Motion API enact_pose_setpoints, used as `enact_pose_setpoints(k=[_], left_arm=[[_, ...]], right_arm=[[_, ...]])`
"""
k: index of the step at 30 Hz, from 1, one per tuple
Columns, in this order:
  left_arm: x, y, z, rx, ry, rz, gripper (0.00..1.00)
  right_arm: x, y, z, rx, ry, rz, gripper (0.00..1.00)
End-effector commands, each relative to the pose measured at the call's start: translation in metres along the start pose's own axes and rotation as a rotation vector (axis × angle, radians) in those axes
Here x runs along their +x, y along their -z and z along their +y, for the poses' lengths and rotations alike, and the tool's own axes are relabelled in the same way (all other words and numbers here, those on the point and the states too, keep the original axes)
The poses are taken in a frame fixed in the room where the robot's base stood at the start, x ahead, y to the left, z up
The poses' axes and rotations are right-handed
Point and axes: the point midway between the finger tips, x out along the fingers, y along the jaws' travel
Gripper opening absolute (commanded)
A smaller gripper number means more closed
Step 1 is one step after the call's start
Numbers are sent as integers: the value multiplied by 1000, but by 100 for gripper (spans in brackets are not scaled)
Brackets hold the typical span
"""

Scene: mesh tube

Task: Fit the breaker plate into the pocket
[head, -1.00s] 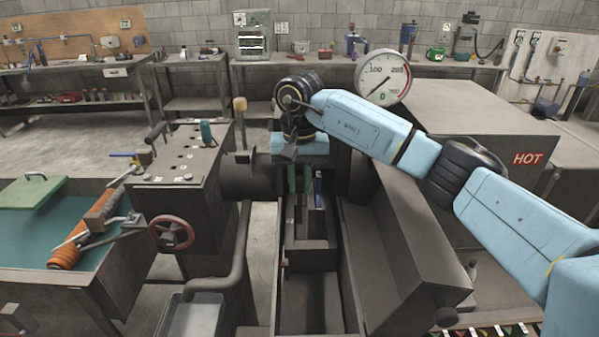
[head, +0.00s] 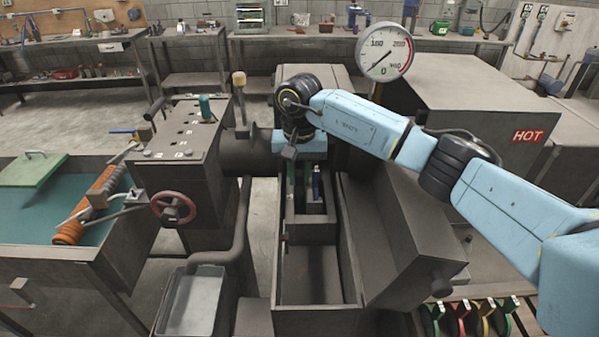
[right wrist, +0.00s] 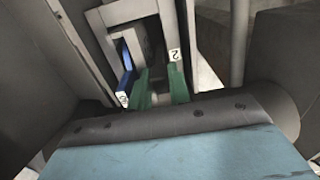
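My right gripper (head: 300,178) points down over the slotted grey housing (head: 307,222) in the middle of the head view. Two green upright pieces, apparently its fingers, stand apart at the slot; they also show in the right wrist view (right wrist: 160,88). Dark grey material shows between them, but I cannot tell whether it is a held plate or the housing behind. A blue strip (head: 317,184) with a white tag stands beside the fingers, also in the right wrist view (right wrist: 125,68). A white tag marked 2 (right wrist: 174,55) is by the right finger. The pocket is largely hidden. My left gripper is out of view.
An open grey trough (head: 345,270) surrounds the housing. Coloured tagged plates (head: 463,317) stand in a rack at lower right. A machine with a red handwheel (head: 173,208) is left, a pressure gauge (head: 385,52) behind, and a block marked HOT (head: 529,136) at right.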

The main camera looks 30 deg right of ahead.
Motion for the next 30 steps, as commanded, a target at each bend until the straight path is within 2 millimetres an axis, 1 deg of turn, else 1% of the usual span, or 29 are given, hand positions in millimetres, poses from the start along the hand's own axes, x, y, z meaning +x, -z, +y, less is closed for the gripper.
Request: enact_pose_setpoints(k=[1,4,13,16,20,27,30], left_arm=[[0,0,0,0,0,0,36],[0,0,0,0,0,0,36],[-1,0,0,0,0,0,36],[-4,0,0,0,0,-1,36],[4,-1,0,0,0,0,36],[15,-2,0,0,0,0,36],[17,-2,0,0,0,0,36]], right_arm=[[0,0,0,0,0,0,26],[0,0,0,0,0,0,39],[-1,0,0,1,0,0,40],[-7,0,0,1,1,1,40],[-27,1,0,0,2,6,40],[-80,1,0,0,2,5,40],[-98,0,0,1,1,3,40]])
